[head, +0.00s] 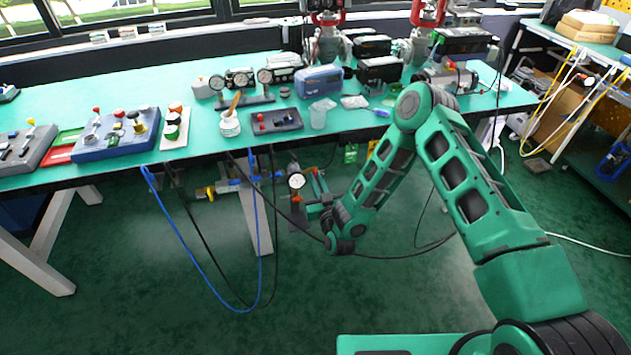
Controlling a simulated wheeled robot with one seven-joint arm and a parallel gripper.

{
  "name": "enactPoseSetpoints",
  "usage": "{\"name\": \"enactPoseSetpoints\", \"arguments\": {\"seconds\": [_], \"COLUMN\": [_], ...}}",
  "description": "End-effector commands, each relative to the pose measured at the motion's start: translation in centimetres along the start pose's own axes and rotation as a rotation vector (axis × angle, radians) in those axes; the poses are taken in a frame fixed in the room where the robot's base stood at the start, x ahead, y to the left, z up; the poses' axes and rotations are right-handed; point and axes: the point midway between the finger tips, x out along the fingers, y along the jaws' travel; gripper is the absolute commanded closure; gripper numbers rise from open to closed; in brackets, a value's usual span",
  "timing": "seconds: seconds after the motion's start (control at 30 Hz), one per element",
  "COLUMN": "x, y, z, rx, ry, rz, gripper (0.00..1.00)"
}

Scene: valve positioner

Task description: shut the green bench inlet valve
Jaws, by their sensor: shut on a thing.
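My green arm reaches down past the bench's front edge. My gripper (308,203) is under the bench front, small and partly hidden by my own wrist. It is shut at the pipework, beside a round white gauge (297,181). A narrow green part (318,184) shows at the gripper and seems to be the green inlet valve's handle. The exact grip and the handle's angle are too small to make out. Left of the gauge, a yellow-handled fitting (210,192) sits on the same run, with a blue part (236,183) beside it.
The green-topped bench (215,66) carries control boxes, gauges and actuators. A blue hose (205,275) and black cables hang in loops below its front edge, close to my gripper. Green tags (350,153) hang right of the gauge. The floor in front is mostly clear.

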Motion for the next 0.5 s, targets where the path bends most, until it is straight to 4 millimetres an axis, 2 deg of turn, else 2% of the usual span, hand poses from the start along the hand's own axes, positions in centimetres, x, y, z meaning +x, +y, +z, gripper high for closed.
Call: {"name": "enactPoseSetpoints", "arguments": {"seconds": [0.33,0.37,0.4,0.5], "x": [-0.24,-0.24,-0.22,-0.16], "y": [0.17,0.17,0.16,0.11], "z": [0.43,0.43,0.41,0.29], "rx": [-0.006,-0.006,-0.006,-0.004], "ry": [-0.009,-0.01,-0.009,-0.006], "rz": [-0.001,-0.001,-0.001,-0.001], "gripper": [1.0,0.85,0.76,0.73]}}
